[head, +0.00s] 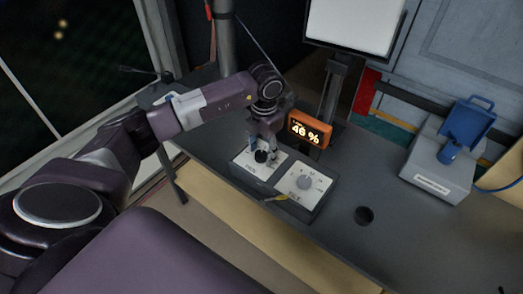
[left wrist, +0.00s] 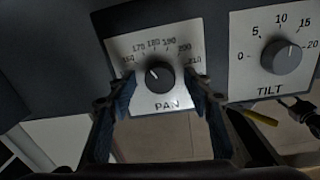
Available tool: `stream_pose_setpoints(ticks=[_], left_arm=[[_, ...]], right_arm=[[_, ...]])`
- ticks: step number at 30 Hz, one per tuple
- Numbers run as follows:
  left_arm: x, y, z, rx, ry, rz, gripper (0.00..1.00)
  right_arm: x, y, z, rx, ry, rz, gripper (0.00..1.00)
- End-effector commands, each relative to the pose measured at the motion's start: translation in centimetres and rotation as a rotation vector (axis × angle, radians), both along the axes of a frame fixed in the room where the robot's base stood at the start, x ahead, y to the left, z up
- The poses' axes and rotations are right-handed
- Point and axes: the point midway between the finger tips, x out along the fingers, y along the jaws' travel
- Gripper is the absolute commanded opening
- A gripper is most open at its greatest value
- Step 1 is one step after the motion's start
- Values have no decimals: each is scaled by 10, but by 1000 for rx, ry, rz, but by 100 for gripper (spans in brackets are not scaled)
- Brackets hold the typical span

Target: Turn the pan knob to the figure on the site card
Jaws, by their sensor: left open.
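The pan knob (left wrist: 160,77) is a round black knob on a white plate marked PAN, below a curved scale with figures from about 150 to 210. Its white mark points up and left, near the 170 side; the exact figure is not clear. In the head view the pan knob (head: 261,156) sits under my left gripper (head: 264,146). In the left wrist view my left gripper (left wrist: 162,92) is open, with one blue-padded finger on each side of the knob and gaps between. I cannot make out a site card. My right gripper is not in view.
The grey tilt knob (head: 305,182) stands on its own plate right of the pan plate. An orange display (head: 310,130) reading about 46 % stands behind. The desk (head: 330,240) has a round hole and free room.

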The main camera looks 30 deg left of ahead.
Motion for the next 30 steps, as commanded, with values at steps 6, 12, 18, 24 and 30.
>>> stream_pose_setpoints(ticks=[6, 12, 18, 24, 30], left_arm=[[1, -1, 20, 0, -5, 0, 47], [1, -3, 63, 0, -5, 0, 47], [0, -5, 100, 0, -4, -1, 47], [-1, -6, 118, 1, -1, 0, 47], [-2, -6, 120, 0, 1, 0, 47]], right_arm=[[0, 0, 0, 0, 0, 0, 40], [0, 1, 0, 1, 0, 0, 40], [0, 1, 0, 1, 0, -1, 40], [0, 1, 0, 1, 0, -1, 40], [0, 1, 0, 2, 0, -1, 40]])
